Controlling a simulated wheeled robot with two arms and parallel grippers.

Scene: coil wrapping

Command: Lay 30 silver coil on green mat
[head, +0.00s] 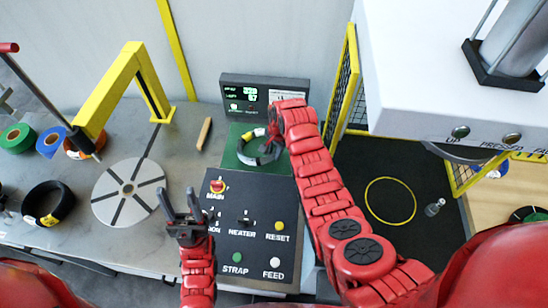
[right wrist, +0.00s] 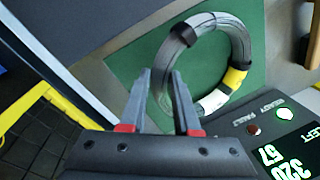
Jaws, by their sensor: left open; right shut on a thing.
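The silver coil (head: 242,149) is a grey ring with dark bands and a yellow-and-white label. It lies over the green mat (head: 230,160); I cannot tell whether it rests fully on it. My right gripper (head: 270,142) is at the coil's right side in the head view, its fingers mostly hidden by the arm. In the right wrist view the fingers (right wrist: 159,78) are around the near side of the coil (right wrist: 222,20), shut on it, with the mat (right wrist: 125,72) beneath. My left gripper (head: 178,205) is open and empty, left of the black button panel.
A lit display (head: 262,93) stands behind the mat. The button panel (head: 250,222) is in front. To the left are a grey disc (head: 128,193), a black coil (head: 48,203), coloured rolls and a yellow arch (head: 120,75). A white machine (head: 430,70) is at the right.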

